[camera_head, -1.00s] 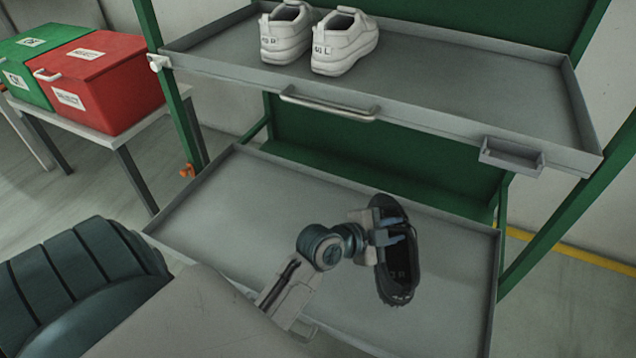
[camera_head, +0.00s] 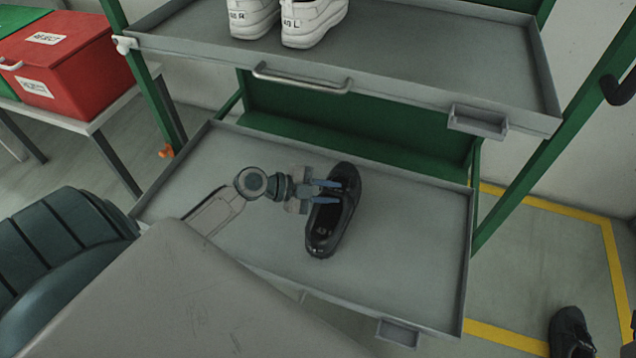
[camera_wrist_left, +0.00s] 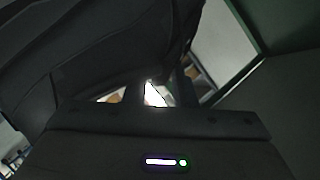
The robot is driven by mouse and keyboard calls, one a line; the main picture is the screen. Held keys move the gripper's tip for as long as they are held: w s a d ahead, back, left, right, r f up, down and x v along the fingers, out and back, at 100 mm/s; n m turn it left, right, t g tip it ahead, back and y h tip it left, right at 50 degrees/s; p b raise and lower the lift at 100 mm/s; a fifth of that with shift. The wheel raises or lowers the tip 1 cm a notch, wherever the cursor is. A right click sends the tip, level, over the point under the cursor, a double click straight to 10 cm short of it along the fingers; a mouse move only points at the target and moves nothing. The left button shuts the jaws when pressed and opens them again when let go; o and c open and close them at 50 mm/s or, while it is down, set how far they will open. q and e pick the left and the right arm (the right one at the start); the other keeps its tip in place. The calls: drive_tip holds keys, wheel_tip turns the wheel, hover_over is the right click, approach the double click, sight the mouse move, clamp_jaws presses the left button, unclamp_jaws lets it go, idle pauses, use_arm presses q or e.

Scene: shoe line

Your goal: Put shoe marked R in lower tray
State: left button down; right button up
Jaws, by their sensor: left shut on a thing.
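A black shoe (camera_head: 322,235) is in the lower tray area in the head view, its opening facing up. My left gripper (camera_head: 328,192) is shut on the side of the shoe, near its middle. The lower tray (camera_head: 220,160) lies beneath it; I cannot tell whether the sole touches the tray floor. A small pale mark inside the shoe is too small to read. In the left wrist view the shoe (camera_wrist_left: 90,50) fills the upper left, dark and close. My right gripper is not in view.
Two white shoes, marked R (camera_head: 252,18) and L (camera_head: 308,22), stand on the upper tray (camera_head: 440,60). Another black shoe (camera_head: 570,332) is at the lower right. A red box (camera_head: 70,65) is at the left. The lower tray around the held shoe is clear.

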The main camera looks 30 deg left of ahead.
sight(338, 178)
use_arm(q)
drive_tip(key=w+a, duration=0.2)
drive_tip(key=a, duration=0.1)
drive_tip(key=w+a, duration=0.1)
drive_tip(key=a, duration=0.1)
drive_tip(key=shift+w+f+b, duration=0.1)
drive_tip(key=shift+f+b, duration=0.15)
drive_tip(key=shift+b, duration=0.1)
drive_tip(key=shift+f+b, duration=0.45)
drive_tip(key=shift+f, duration=1.25)
drive_tip(key=shift+f, duration=0.2)
drive_tip(key=c, duration=1.2)
unclamp_jaws()
drive_tip(key=shift+o, duration=0.2)
drive_tip(key=shift+r, duration=0.1)
